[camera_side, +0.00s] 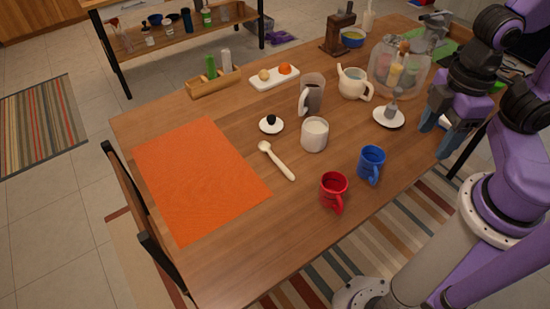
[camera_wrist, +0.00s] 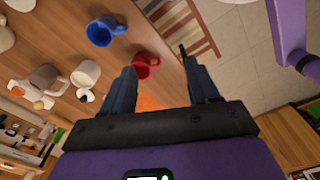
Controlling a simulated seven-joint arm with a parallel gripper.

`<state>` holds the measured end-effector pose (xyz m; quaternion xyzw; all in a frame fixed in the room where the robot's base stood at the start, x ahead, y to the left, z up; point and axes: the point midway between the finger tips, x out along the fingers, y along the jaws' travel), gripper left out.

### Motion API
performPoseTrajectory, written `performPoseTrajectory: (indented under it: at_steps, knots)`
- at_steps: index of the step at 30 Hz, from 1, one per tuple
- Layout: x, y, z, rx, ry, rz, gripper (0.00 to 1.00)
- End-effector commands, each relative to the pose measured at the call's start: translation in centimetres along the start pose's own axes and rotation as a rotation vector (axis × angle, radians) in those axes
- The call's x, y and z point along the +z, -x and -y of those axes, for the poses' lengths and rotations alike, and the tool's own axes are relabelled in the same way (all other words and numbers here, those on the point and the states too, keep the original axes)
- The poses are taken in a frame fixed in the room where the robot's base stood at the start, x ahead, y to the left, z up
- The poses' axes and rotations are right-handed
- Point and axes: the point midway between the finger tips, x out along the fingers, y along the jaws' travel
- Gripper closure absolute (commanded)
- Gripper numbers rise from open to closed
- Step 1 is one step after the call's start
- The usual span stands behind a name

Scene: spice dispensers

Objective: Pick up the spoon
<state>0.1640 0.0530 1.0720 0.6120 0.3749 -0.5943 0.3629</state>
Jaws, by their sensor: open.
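A cream-coloured spoon (camera_side: 277,161) lies on the wooden table in the side view, its bowl end toward the upper left, between the orange mat and the white canister. My gripper (camera_side: 447,130) is over the right part of the table, well apart from the spoon. In the wrist view my gripper (camera_wrist: 160,80) has its two fingers spread wide with nothing between them in its grasp. The spoon cannot be made out in the wrist view.
A white canister (camera_side: 315,134), a red mug (camera_side: 333,190) and a blue mug (camera_side: 371,163) stand right of the spoon. A small white dish (camera_side: 271,125) with a dark knob lies behind it. The orange mat (camera_side: 200,178) is bare.

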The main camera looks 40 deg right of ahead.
Motion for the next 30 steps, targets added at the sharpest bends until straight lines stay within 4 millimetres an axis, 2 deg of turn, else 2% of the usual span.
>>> performPoseTrajectory:
  at_steps: [8, 9, 10, 20, 23, 30]
  knots:
    - [0.0, 0.0, 0.0, 0.0, 0.0, 0.0, 0.4]
    - [0.0, 0.0, 0.0, 0.0, 0.0, 0.0, 0.5]
    - [0.0, 0.0, 0.0, 0.0, 0.0, 0.0, 0.51]
    - [-0.4, 0.0, -0.2, 0.0, -0.013, 0.001, 0.51]
    - [-1.7, -0.2, -0.8, 0.001, -0.057, 0.003, 0.51]
    - [-7.8, -1.4, -4.3, 0.005, -0.283, 0.013, 0.51]
